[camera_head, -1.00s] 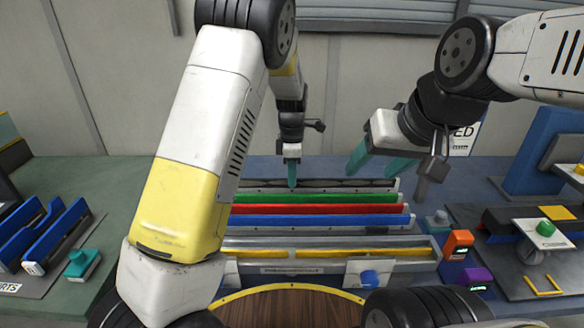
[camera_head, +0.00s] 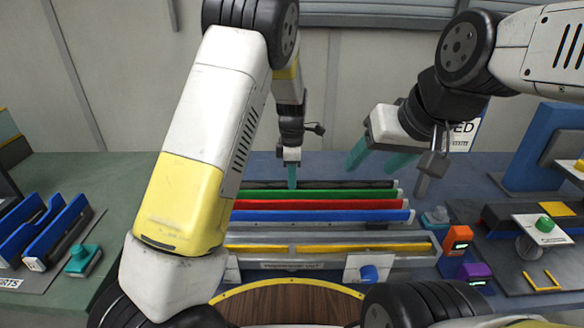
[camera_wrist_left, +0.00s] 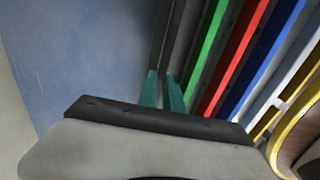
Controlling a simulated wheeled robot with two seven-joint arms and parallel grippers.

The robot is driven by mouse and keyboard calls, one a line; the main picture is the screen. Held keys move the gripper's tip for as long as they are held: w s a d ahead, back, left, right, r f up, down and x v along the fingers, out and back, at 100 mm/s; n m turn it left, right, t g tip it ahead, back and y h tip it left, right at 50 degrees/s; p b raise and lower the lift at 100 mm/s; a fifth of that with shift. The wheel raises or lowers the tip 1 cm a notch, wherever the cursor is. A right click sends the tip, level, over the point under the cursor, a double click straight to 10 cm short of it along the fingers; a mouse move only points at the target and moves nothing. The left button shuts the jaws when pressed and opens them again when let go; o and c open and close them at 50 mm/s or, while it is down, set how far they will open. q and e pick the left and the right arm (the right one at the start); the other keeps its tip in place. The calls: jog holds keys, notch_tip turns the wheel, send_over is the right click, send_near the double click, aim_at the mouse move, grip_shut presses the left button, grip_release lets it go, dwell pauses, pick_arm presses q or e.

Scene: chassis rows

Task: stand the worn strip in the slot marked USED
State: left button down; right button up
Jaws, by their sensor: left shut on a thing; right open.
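My left gripper (camera_head: 291,174) is shut on a dark strip (camera_head: 345,184) at the back of a row of coloured strips. In the left wrist view its teal fingertips (camera_wrist_left: 163,92) close around the dark strip (camera_wrist_left: 161,35), which runs away from them. I cannot tell whether the strip is clear of its slot. My right gripper (camera_head: 380,157) is open and empty, above the back right of the row. A white sign (camera_head: 464,135) behind the right arm shows only the letters "ED"; the rest is hidden. No slot marked USED can be made out.
Green (camera_head: 370,194), red (camera_head: 370,204) and blue (camera_head: 370,218) strips lie close in front of the dark one. An orange device (camera_head: 457,240) and purple block (camera_head: 474,271) stand at the row's right. A rack of blue parts (camera_head: 55,238) stands far left.

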pick_arm(q)
jog(key=c, duration=1.4)
grip_release()
jog(key=shift+f, duration=0.1)
jog(key=shift+r, duration=3.95)
jog(key=s+a+r+m+t+h, duration=0.2)
jog(key=s+a+r+m+h, duration=0.1)
jog(key=s+a+r+m, duration=0.75)
jog(key=s+a+r+m+t, duration=0.2)
jog(key=s+m, duration=0.2)
jog(key=s, duration=0.4)
jog(key=s+a+r+m+t, duration=0.1)
jog(key=s+r+m+t, duration=0.1)
jog(key=s, duration=0.6)
jog(key=shift+s+a+r+m+y, duration=0.4)
jog(key=shift+r+m, duration=0.4)
jog(key=shift+m, duration=0.25)
